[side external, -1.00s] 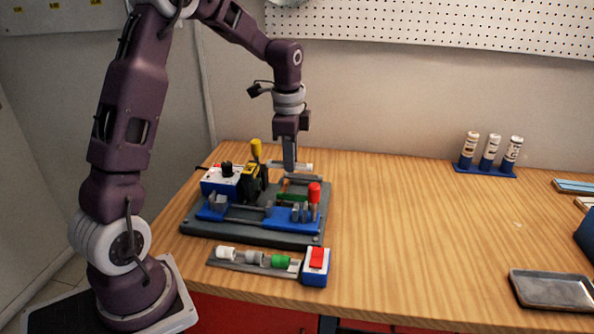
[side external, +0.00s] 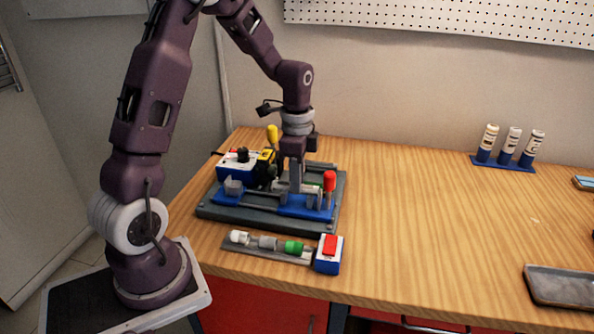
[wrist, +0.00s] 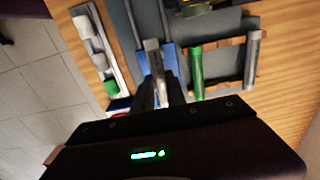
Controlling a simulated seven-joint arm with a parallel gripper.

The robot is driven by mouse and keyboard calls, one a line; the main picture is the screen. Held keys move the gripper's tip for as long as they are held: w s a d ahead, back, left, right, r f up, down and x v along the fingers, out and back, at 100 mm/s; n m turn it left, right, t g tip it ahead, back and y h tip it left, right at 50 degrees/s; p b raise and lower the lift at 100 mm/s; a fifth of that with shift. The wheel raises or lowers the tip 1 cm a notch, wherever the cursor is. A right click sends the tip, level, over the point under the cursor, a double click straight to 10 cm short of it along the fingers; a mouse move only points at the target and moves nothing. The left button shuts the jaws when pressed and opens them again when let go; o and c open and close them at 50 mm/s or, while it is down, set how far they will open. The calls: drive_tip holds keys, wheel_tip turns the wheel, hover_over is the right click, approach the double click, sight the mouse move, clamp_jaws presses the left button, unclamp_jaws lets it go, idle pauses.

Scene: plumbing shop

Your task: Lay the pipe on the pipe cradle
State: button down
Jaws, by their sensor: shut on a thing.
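My gripper (side external: 295,187) is low over the blue fixture on the grey base board, its fingers pointing down. In the wrist view it is shut on a grey pipe (wrist: 153,58) with a pale end. The fingers hide part of the pipe. The likely pipe cradle is the blue fixture (side external: 290,208) with grey upright blocks, close under the fingers. I cannot tell whether the pipe touches it. A red-handled clamp (side external: 330,182) stands at its right end. A green pipe (wrist: 196,72) and another grey pipe (wrist: 252,60) lie in the rack beside my gripper.
A blue-and-white box (side external: 238,166) and a yellow-handled tool (side external: 272,134) stand at the board's left. In front lie a fittings tray (side external: 265,250) and a red switch box (side external: 328,254). The table to the right is largely clear up to a metal tray (side external: 562,287).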

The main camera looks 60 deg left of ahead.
drive_tip(key=shift+f, duration=0.25)
drive_tip(key=c, duration=1.3)
unclamp_jaws()
wheel_tip(320, 180, up, 7)
drive_tip(key=s+d+r+n+t, duration=0.4)
drive_tip(key=s+d+r+n, duration=0.1)
drive_tip(key=s+d+r, duration=0.55)
drive_tip(key=s+d+n, duration=0.1)
drive_tip(key=s, duration=0.2)
drive_tip(key=s+d+n+t, duration=0.1)
drive_tip(key=s, duration=0.2)
drive_tip(key=s+d+f+n, duration=0.1)
drive_tip(key=s+d+n, duration=0.1)
drive_tip(key=s, duration=0.1)
drive_tip(key=shift+t, duration=0.3)
